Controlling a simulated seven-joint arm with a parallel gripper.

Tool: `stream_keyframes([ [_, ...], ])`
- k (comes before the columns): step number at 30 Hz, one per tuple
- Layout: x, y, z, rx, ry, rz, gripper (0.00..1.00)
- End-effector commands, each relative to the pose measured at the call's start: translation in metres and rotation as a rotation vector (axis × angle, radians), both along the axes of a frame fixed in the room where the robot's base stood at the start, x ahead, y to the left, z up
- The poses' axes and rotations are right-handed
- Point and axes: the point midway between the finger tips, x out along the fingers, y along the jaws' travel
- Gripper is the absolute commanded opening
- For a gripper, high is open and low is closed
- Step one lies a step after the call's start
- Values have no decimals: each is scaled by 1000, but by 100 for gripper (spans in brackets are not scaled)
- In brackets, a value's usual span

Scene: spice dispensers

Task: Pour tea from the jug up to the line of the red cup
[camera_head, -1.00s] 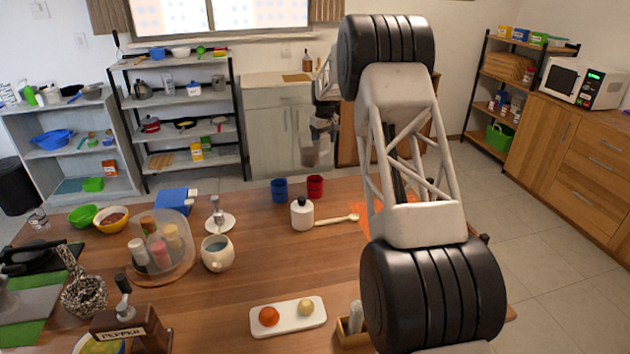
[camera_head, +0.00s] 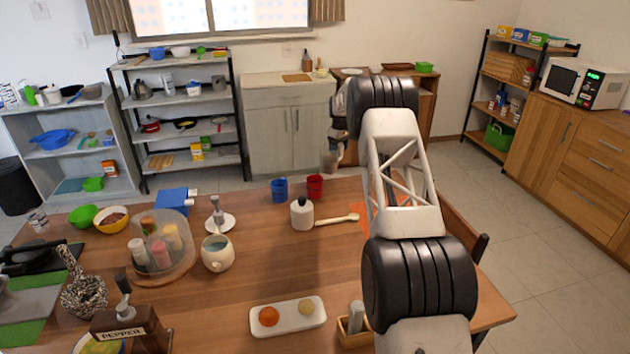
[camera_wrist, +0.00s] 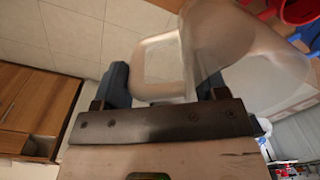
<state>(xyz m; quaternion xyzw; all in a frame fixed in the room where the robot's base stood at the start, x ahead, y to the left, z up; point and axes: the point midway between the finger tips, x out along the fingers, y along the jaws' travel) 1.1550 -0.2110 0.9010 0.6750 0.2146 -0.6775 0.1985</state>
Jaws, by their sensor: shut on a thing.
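My gripper (camera_head: 343,128) is shut on the handle of a translucent jug (camera_head: 331,159), held in the air. In the wrist view my gripper (camera_wrist: 163,88) has its fingers either side of the handle, and the clear jug (camera_wrist: 245,50) fills the upper right. I cannot tell how much tea is in it. The red cup (camera_head: 315,187) stands upright at the far edge of the wooden table, just below and left of the jug in the head view. Part of it shows in the wrist view's top right corner (camera_wrist: 300,10). Its line cannot be made out.
A blue cup (camera_head: 279,190) stands left of the red cup. A teapot-like mug (camera_head: 217,253), a jar carousel (camera_head: 160,250) and a white tray (camera_head: 288,317) take up more table. The middle of the table is clear.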

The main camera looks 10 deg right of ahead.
Motion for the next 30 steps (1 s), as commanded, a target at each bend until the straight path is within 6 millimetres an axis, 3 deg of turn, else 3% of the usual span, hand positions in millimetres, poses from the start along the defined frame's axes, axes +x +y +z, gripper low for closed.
stream_keyframes([
  [12, 28, -14, -32, 2, 1, 149, 20],
  [30, 35, -17, -40, 3, 2, 192, 20],
])
